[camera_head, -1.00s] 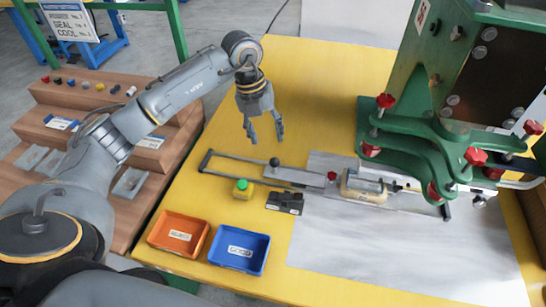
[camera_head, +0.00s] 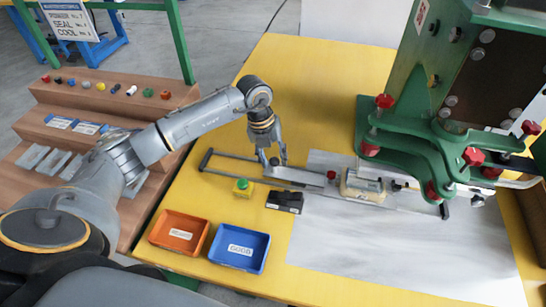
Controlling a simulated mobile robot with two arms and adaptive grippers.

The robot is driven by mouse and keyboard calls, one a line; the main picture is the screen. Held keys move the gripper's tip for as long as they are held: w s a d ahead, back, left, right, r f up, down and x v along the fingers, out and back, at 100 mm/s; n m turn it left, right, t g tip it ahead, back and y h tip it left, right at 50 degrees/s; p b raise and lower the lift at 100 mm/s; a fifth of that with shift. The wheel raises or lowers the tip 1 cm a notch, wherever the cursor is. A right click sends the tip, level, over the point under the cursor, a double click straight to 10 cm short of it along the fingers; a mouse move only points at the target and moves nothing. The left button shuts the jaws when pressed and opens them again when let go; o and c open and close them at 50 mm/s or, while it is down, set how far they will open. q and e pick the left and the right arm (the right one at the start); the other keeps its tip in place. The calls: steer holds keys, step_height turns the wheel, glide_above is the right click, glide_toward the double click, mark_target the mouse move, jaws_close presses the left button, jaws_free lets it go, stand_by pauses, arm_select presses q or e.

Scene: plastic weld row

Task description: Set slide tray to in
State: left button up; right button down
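The slide tray is a long grey rail frame (camera_head: 228,157) lying across the yellow table, with a flat metal plate (camera_head: 300,177) and a dark knob (camera_head: 274,161) near its left part. A fixture block holding a pale part (camera_head: 362,186) sits on its right part, in front of the green press (camera_head: 420,140). My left gripper (camera_head: 274,162) is down at the knob, with its fingers around it. I cannot tell whether the fingers touch or grip it. My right gripper is not in view.
A green button on a yellow box (camera_head: 243,187) and a black block (camera_head: 285,201) stand just in front of the rail. An orange bin (camera_head: 179,232) and a blue bin (camera_head: 239,248) are nearer. Stepped brown shelves (camera_head: 110,95) stand at left.

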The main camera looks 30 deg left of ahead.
arm_select(q)
jaws_close()
steer(key=b, duration=0.1)
glide_above(318, 180)
steer(key=shift+s+a, duration=0.15)
steer(key=shift+a, duration=0.3)
steer(key=shift+d+r, duration=0.1)
steer(key=shift+d, duration=0.25)
steer(key=shift+o, duration=1.3)
jaws_free()
steer(key=shift+d, duration=0.1)
steer(key=shift+o, duration=0.9)
steer(key=shift+d, duration=0.1)
